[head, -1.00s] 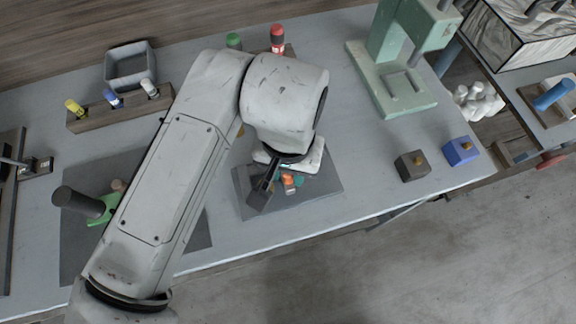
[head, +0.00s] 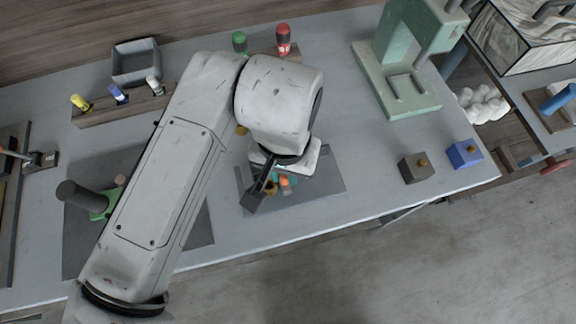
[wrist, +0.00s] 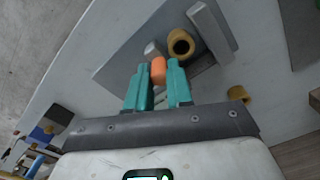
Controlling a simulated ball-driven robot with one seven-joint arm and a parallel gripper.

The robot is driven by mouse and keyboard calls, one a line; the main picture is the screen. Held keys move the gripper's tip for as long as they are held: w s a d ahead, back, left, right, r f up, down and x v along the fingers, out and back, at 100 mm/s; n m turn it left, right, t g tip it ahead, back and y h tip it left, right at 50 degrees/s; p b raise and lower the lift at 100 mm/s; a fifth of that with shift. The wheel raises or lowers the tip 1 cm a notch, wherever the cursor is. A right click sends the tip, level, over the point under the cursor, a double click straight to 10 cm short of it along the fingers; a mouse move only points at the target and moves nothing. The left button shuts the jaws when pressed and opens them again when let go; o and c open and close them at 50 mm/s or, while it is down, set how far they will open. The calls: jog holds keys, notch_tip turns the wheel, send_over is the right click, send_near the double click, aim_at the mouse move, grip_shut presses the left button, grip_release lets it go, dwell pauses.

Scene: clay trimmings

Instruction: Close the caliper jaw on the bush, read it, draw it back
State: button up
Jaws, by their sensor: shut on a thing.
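My gripper (wrist: 158,85) has teal fingers closed on the orange grip (wrist: 158,70) in the wrist view. A small pale grey block (wrist: 151,48), apparently the sliding jaw, shows just beyond the grip. The brass bush (wrist: 180,43) lies to its right, its dark bore visible, close to a grey steel bar (wrist: 212,30) that looks like the fixed jaw. I cannot tell whether block and bush touch.
Another brass ring (wrist: 238,93) lies off the plate. A dark block (head: 414,168) and a blue block (head: 463,154) sit near the right edge. A green press (head: 398,85) stands behind. A bottle rack (head: 130,108) and grey bin (head: 136,62) are at back left.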

jog(key=shift+s+a, duration=0.25)
jog(key=shift+a, duration=0.7)
dwell(0.8)
jog(key=o, duration=1.4)
notch_tip(320, 180, up, 8)
jog(key=p, duration=0.7)
dwell(0.8)
